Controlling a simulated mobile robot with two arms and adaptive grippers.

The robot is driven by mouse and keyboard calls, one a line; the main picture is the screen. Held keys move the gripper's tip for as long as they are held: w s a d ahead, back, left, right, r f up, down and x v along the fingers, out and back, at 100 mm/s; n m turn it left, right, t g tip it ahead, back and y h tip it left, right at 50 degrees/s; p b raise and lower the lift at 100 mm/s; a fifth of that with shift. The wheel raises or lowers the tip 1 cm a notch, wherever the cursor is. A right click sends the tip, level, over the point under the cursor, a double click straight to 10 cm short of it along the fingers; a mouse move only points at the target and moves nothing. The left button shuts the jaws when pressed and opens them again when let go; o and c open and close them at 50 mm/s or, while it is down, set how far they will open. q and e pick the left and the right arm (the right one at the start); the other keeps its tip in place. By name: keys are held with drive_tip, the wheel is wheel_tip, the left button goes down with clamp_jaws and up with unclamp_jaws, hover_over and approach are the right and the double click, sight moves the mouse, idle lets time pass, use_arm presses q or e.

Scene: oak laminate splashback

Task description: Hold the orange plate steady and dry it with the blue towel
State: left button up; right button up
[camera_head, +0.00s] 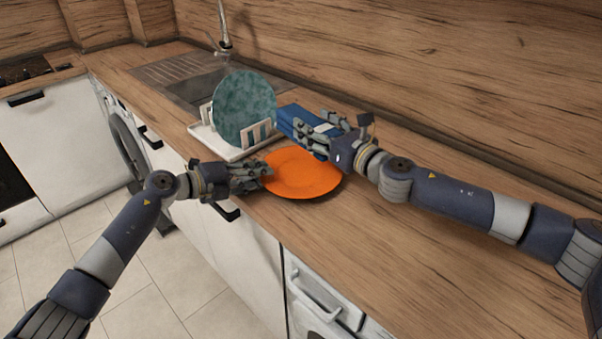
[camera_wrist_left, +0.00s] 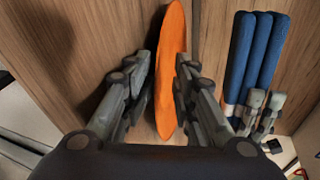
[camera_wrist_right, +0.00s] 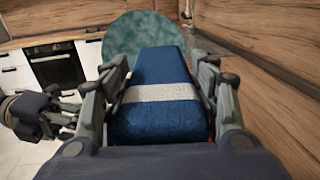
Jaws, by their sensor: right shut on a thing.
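The orange plate (camera_head: 302,176) is held out roughly level over the counter near its front edge. My left gripper (camera_head: 262,172) is at its left rim. In the left wrist view, the plate (camera_wrist_left: 170,70) stands edge-on between the left fingers (camera_wrist_left: 161,75); I cannot tell whether both press on it. The blue towel (camera_head: 290,118), folded in thick layers with a white stripe, is behind the plate. My right gripper (camera_head: 325,132) is shut on it. The towel also fills the jaws in the right wrist view (camera_wrist_right: 160,73). Towel and plate look apart in the left wrist view.
A teal speckled plate (camera_head: 245,108) stands upright in a white rack (camera_head: 205,136) just behind the orange plate. A sink (camera_head: 190,85) lies beyond. The wood splashback (camera_head: 450,80) rises on the right. The counter (camera_head: 400,240) in front is clear.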

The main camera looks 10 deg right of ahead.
use_arm(q)
drive_tip(key=shift+s+a+f, duration=0.1)
drive_tip(key=shift+f, duration=0.1)
drive_tip(key=v, duration=1.2)
drive_tip(key=shift+r, duration=0.2)
